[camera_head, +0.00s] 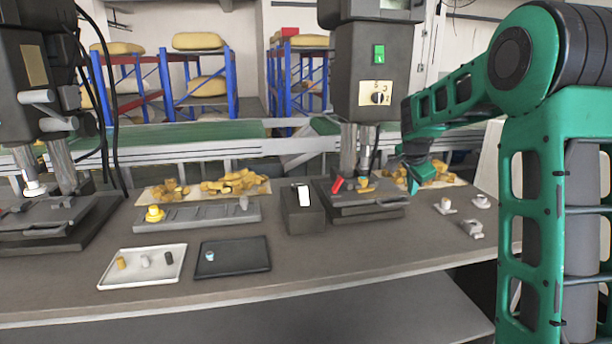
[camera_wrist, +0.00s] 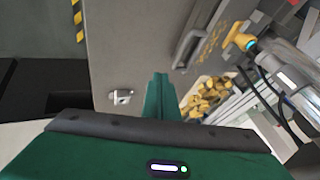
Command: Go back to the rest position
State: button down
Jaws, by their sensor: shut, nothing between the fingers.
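My gripper (camera_head: 415,178) is at the end of my green arm, at the right of the head view. It hangs above the bench, just right of the right-hand machine (camera_head: 376,60). In the wrist view my gripper's green fingers (camera_wrist: 159,95) are together and hold nothing. The wrist view shows the grey bench top (camera_wrist: 130,45) below, with a small metal part (camera_wrist: 122,97) on it left of the fingers. Yellow pieces (camera_wrist: 205,98) lie right of the fingers.
A white tray (camera_head: 118,279) with several small parts and a dark tray (camera_head: 245,265) with one part lie at the bench front. A grey rack (camera_head: 205,219) and a grey box (camera_head: 303,219) stand behind. Several small parts (camera_head: 472,228) lie at the right. Another machine (camera_head: 30,100) stands left.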

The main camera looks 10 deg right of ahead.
jog(key=s+a+f+n+g+y, duration=0.1)
jog(key=s+a+n, duration=0.2)
jog(key=s, duration=1.2)
jog(key=s+a+f+n+g+y, duration=0.2)
jog(key=s+a+n, duration=0.1)
jog(key=s, duration=1.3)
jog(key=s+a+f+n+g+y, duration=0.1)
jog(key=s+a+n, duration=0.3)
jog(key=s, duration=1.1)
jog(key=shift+s+f+n+g, duration=0.2)
jog(key=shift+f+n+g, duration=0.1)
jog(key=shift+f+g, duration=0.25)
jog(key=shift+w+f, duration=0.3)
jog(key=shift+w, duration=0.35)
